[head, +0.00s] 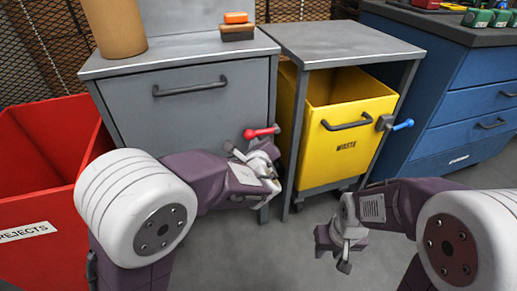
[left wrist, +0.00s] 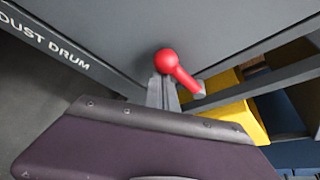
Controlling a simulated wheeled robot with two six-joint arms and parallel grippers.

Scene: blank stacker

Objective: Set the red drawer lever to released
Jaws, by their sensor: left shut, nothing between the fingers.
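My left gripper (head: 268,160) is shut and empty, close below and in front of the lever. In the left wrist view its fingers (left wrist: 162,92) end near the knob; whether they touch it I cannot tell. My right gripper (head: 336,248) hangs low over the floor, away from the lever.
A yellow waste bin (head: 345,120) with a blue lever (head: 402,125) stands right of the drawer cabinet. A red rejects bin (head: 45,150) is at the left. A brown drum (head: 113,27) and an orange-topped block (head: 237,26) stand on the cabinet. Blue drawers (head: 470,95) are far right.

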